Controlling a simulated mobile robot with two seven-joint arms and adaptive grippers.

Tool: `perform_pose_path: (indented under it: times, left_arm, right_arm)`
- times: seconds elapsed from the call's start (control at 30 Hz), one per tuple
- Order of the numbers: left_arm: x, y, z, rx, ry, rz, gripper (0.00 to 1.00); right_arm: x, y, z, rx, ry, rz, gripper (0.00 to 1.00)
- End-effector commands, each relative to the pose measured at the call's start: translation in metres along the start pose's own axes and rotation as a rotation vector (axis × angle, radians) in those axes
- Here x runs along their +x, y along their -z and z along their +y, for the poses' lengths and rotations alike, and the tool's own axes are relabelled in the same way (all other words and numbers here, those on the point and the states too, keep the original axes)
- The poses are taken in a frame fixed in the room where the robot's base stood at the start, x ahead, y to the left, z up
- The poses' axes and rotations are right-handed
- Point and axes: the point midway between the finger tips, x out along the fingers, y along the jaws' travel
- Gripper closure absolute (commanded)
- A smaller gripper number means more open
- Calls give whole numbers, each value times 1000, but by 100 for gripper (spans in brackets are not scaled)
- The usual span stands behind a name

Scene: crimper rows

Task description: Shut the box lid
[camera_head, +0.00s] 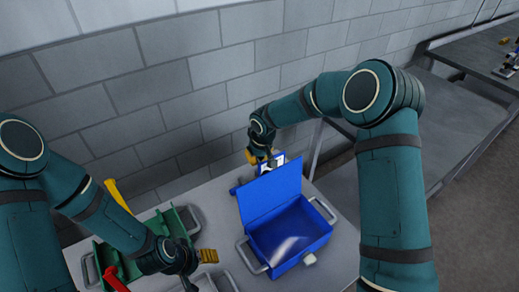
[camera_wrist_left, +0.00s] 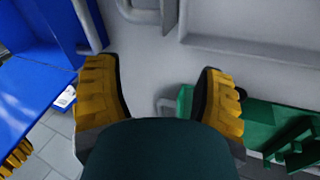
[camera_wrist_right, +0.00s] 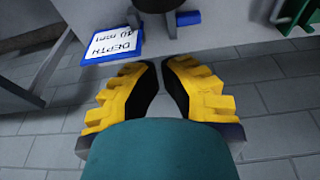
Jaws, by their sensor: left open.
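The blue box (camera_head: 292,238) stands on the grey table in the head view. Its lid (camera_head: 270,192) is raised, tilted up along the box's far-left side, and the inside shows. Part of the blue box (camera_wrist_left: 40,85) also shows at the left of the left wrist view. My right gripper (camera_head: 262,158) is behind the raised lid, near the wall, with its fingertips close together and nothing between them in the right wrist view (camera_wrist_right: 161,68). My left gripper (camera_head: 202,268) is open and empty, low over the table left of the box; its fingers are wide apart in its wrist view (camera_wrist_left: 160,65).
A green open tray (camera_head: 179,222) with a red and a yellow handle near it stands left of the box. A blue-edged sign reading DEPTH (camera_wrist_right: 113,45) is close to my right gripper. A grey brick wall (camera_head: 180,80) runs behind. Another bench (camera_head: 470,60) stands at the right.

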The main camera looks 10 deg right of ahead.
Motion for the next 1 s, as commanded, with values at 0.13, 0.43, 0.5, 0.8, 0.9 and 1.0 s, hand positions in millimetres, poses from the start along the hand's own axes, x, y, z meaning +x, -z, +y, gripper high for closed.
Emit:
perform_pose_path:
  times: [0.13, 0.43, 0.5, 0.8, 0.9, 1.0]
  left_arm:
    - [-4, 0, 1, 0, -1, 0, 30]
    - [-6, 1, 2, 0, -1, 0, 30]
    - [-6, 1, 2, 0, -1, 0, 30]
    - [-6, 1, 2, 0, -1, 0, 30]
    - [-4, 0, 1, 0, -1, 0, 30]
    - [-2, 0, 0, 0, -1, 0, 30]
  right_arm:
    - [-9, -19, 1, 0, -1, -1, 100]
    - [-15, -38, 0, 1, 0, -1, 100]
    - [-15, -38, 0, 1, 0, -1, 100]
    - [-15, -38, 0, 1, 0, 0, 100]
    - [-15, -38, 2, 1, 0, 7, 100]
    - [-16, -37, 6, 2, 0, 24, 100]
